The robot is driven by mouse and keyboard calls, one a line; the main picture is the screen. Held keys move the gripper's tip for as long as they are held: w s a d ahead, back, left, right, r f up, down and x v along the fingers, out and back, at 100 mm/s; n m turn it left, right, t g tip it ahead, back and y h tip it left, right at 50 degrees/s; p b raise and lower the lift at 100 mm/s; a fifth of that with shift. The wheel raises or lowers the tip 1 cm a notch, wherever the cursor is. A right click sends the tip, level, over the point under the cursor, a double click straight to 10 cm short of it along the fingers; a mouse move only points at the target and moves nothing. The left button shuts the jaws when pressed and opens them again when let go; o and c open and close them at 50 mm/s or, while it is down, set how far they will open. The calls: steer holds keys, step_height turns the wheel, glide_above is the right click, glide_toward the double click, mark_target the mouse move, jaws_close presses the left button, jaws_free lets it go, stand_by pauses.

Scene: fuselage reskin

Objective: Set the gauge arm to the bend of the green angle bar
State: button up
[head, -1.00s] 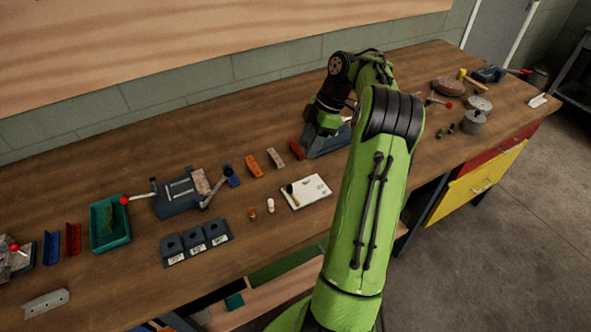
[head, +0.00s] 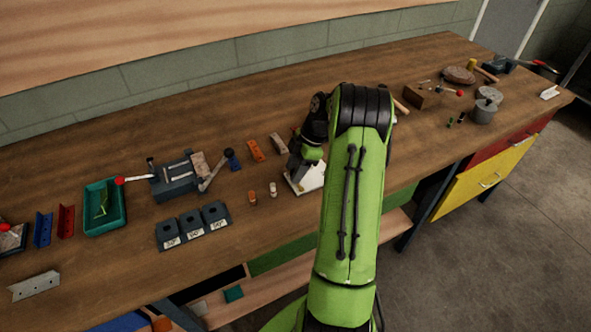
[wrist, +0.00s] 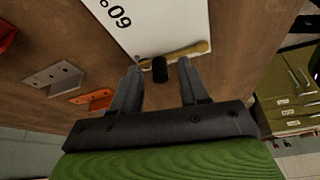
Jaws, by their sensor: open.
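The gauge is a white plate (head: 311,178) on the bench, printed "60°" in the wrist view (wrist: 150,22). Its brass arm (wrist: 190,50) lies across the plate's near end and carries a black knob (wrist: 160,70). My gripper (wrist: 159,68) is open above the gauge, with the knob between its fingertips and a gap on each side. In the head view my gripper (head: 296,178) hides part of the plate. The green angle bar (head: 103,203) lies in a teal tray (head: 120,222) at the left; its bend is too small to read.
A clamp fixture (head: 175,180) with levers stands left of the gauge. Three dark labelled blocks (head: 194,228) sit at the front. Orange (head: 255,150) and grey (head: 278,143) angle pieces lie behind.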

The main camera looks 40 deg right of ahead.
jaws_close()
stand_by(0.6)
steer(key=m, duration=0.1)
steer(key=d+m+t+b, duration=0.1)
steer(key=m, duration=0.1)
steer(key=shift+s+h, duration=0.3)
steer(key=shift+s, duration=0.05)
steer(key=m, duration=0.1)
steer(key=m+b, duration=0.1)
steer(key=shift+s+d+m+t+h, duration=0.3)
steer(key=shift+s+d+t, duration=0.1)
steer(key=m+b, duration=0.1)
steer(key=s+m+h+b, duration=0.1)
steer(key=m, duration=0.1)
steer(key=shift+s+d+t, duration=0.1)
steer(key=shift+d+t, duration=0.2)
steer(key=shift+d, duration=0.05)
steer(key=shift+s+d+r+m+h+b, duration=0.1)
steer(key=shift+s+m+h+b, duration=0.2)
steer(key=shift+m, duration=0.45)
steer(key=shift+s+d+m+h+b, duration=0.15)
steer(key=shift+s+m+h, duration=0.2)
steer(key=shift+m, duration=0.4)
steer(key=shift+a, duration=0.1)
